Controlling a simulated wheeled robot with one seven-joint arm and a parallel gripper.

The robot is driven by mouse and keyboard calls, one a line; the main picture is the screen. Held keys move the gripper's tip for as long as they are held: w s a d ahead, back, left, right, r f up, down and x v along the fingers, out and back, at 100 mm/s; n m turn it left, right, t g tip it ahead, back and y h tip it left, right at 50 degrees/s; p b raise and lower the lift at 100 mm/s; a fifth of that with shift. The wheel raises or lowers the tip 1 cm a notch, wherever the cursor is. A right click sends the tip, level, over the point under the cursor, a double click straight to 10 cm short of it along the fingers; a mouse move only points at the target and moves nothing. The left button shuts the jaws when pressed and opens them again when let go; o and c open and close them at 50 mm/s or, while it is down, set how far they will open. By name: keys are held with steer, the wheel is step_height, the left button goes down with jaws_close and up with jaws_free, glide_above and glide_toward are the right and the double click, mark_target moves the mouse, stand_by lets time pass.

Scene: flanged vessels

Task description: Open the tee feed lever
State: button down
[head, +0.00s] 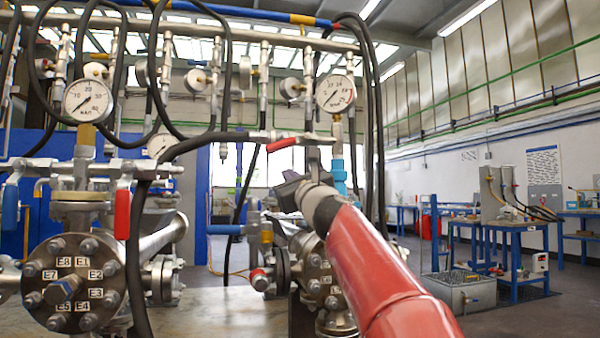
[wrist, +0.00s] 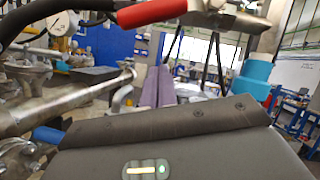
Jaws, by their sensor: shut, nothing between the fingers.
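A red lever (head: 282,144) sits on the horizontal pipe below the right gauge, lying nearly along the pipe. I see no label naming it as the tee feed lever. In the wrist view a red lever (wrist: 146,12) crosses the top, above the fingers, with metal fittings to its right.
A blue lever (head: 225,229) lies lower left of my gripper. Another red lever (head: 122,214) hangs at the left vessel (head: 72,283). A gauge (head: 335,93) stands above the gripper. Black hoses (head: 374,130) hang close by.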

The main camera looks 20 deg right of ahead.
steer(key=shift+s+a+r+p, duration=0.2)
steer(key=shift+r+p, duration=0.05)
steer(key=shift+r, duration=0.35)
steer(key=shift+s+a+r+p, duration=0.25)
steer(key=shift+r, duration=0.3)
steer(key=shift+s+a+r+p, duration=0.2)
steer(key=shift+r+p, duration=0.05)
steer(key=shift+r, duration=0.35)
steer(key=a+r+p, duration=0.2)
steer(key=r, duration=0.1)
steer(key=shift+f, duration=0.15)
steer(key=b, duration=0.9)
glide_toward(275, 146)
step_height(275, 146, down, 4)
steer(key=a, duration=0.1)
steer(key=shift+a+f, duration=0.2)
steer(key=shift+f, duration=0.1)
steer(key=shift+a, duration=0.1)
